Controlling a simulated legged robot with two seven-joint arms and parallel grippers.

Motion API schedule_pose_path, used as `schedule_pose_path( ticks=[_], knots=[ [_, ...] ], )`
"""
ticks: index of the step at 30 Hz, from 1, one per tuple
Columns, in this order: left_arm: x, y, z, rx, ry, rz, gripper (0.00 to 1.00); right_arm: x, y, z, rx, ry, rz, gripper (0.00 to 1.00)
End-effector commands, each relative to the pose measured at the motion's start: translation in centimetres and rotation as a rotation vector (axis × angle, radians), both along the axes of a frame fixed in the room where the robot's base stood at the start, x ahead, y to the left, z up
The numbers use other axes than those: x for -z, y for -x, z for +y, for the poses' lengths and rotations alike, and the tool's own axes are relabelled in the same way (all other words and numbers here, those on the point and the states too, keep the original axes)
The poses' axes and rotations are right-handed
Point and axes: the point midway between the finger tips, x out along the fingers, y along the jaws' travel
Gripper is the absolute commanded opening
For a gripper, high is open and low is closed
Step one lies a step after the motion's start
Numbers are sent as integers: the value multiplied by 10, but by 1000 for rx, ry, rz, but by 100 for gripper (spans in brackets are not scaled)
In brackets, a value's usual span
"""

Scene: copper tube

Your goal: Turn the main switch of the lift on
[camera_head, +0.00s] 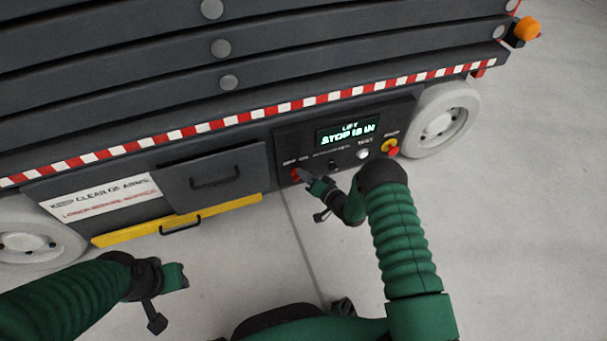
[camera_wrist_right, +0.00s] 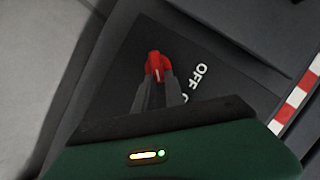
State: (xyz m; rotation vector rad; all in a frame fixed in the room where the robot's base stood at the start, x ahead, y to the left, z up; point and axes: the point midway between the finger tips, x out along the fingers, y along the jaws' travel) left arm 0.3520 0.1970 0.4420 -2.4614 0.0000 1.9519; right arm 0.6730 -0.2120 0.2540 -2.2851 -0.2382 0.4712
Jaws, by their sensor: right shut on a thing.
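The red main switch (camera_head: 296,174) is at the left end of the lift's dark control panel (camera_head: 287,139), under an "OFF ON" label. In the right wrist view the red switch knob (camera_wrist_right: 155,64) sits between the fingertips, beside the white "OFF" lettering. My right gripper (camera_head: 304,177) is shut on it, and it also shows in the right wrist view (camera_wrist_right: 157,76). The rest of the "ON" label is hidden there by my gripper. My left gripper (camera_head: 172,279) is apart from the lift, low on the left; its jaws are not clear.
A black selector (camera_head: 333,165), a white button (camera_head: 362,154) and a red stop button on yellow (camera_head: 390,147) lie to the right. The floor in front is clear.

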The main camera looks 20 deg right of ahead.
Motion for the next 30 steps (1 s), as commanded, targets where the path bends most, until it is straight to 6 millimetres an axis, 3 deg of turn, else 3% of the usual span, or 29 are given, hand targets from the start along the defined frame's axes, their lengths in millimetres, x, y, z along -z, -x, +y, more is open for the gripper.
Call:
schedule_pose_path(
  ticks=[12, 29, 30],
  knots=[
    [8, 0, 0, 0, 0, 0, 36, 8, 1, -6, 4, -208, 12, 0],
    [9, 0, 0, 0, 0, 0, 36, 9, 1, -6, 4, -242, 16, 0],
    [9, 0, 0, 0, 0, 0, 36, 9, 1, -6, 5, -241, 17, 17]
  ],
)
